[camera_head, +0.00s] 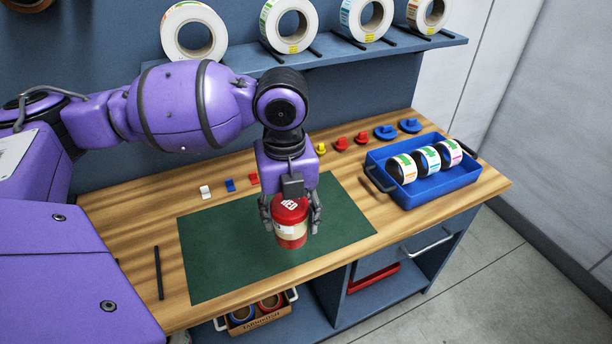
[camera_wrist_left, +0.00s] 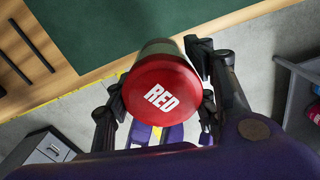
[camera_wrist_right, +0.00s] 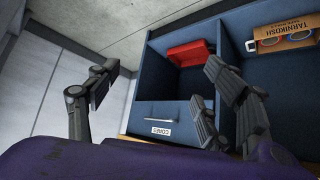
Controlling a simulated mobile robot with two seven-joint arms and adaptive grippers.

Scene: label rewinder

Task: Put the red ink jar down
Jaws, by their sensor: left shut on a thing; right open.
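The red ink jar (camera_head: 291,236) has a red lid and a pale band around its body. My left gripper (camera_head: 292,226) is shut on it, one finger on each side, and holds it upright over the green mat (camera_head: 225,255). The left wrist view shows the jar's red lid (camera_wrist_left: 162,92) with the word RED between the fingers. I cannot tell whether the jar's base touches the mat. My right gripper (camera_wrist_right: 157,80) is open and empty in the right wrist view, near the cabinet front, and out of the head view.
A blue tray (camera_head: 437,190) with three label rolls stands at the right of the wooden bench (camera_head: 480,188). Small red, yellow and blue pieces line the back. A shelf (camera_head: 340,50) above holds large rolls. A red bin (camera_wrist_right: 188,52) and a cardboard box (camera_wrist_right: 282,36) sit below.

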